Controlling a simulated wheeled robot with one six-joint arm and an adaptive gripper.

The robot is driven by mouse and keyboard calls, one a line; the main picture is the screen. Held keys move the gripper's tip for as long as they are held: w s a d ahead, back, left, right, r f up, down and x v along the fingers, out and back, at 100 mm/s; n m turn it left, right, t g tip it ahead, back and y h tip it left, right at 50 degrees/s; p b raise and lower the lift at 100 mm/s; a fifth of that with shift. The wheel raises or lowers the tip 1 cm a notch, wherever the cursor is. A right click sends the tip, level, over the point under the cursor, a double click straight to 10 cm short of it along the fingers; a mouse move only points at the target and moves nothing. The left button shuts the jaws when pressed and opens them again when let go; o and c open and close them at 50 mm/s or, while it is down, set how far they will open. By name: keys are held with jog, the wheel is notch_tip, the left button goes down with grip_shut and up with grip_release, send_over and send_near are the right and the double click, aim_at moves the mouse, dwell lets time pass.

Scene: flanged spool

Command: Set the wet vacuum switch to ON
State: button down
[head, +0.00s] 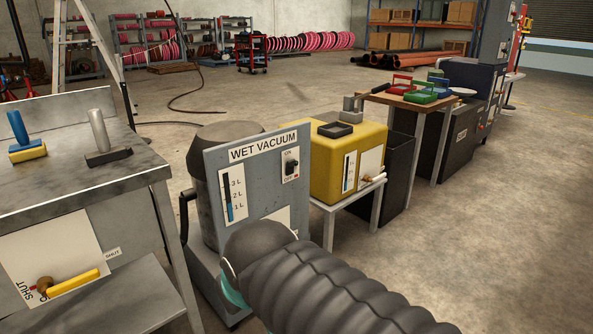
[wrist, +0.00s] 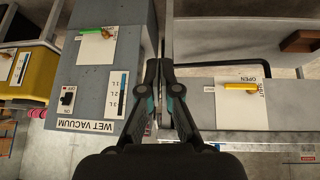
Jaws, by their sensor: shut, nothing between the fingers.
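The wet vacuum (head: 215,165) is a dark drum behind an upright grey panel marked WET VACUUM. Its small black switch (head: 291,165) sits on a white plate at the panel's upper right, with ON above and OFF below. I cannot tell surely which way it is set. In the wrist view the panel is upside down, and the switch (wrist: 67,98) is at the left. My gripper (wrist: 160,66) is shut and empty, its fingertips beside the panel's edge, apart from the switch.
A blue-black level gauge (head: 229,197) is on the panel, and a green lever (wrist: 98,30) shows lower on it in the wrist view. A metal bench (head: 140,180) with a yellow lever (head: 75,283) stands left. A yellow tank (head: 325,175) stands right. Open floor lies at right.

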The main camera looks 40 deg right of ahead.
jog(key=w+d+r+n+t+h+b, duration=0.2)
jog(key=w+d+n+t, duration=0.2)
jog(key=w+d, duration=0.9)
jog(key=w+d+r+n+t+h+b, duration=0.1)
jog(key=w+d+n+t+h+b, duration=0.3)
jog(key=w+d, duration=0.95)
jog(key=n+t+y, duration=0.3)
jog(key=n+t, duration=0.1)
send_near(292, 164)
jog(key=s+a+r, duration=0.1)
jog(key=a+r, duration=0.2)
jog(key=a, duration=0.1)
jog(key=s+d+f+n+t+y+b, duration=0.2)
jog(key=s+d+f+n+t+y, duration=0.1)
jog(key=s+d+f+n+y, duration=0.2)
notch_tip(292, 164, down, 2)
jog(key=shift+s+d+f+n, duration=0.1)
jog(key=shift+s+d+n, duration=0.05)
jog(key=shift+d+n, duration=0.85)
jog(key=shift+d, duration=0.1)
jog(key=x, duration=1.4)
jog(key=shift+p, duration=0.4)
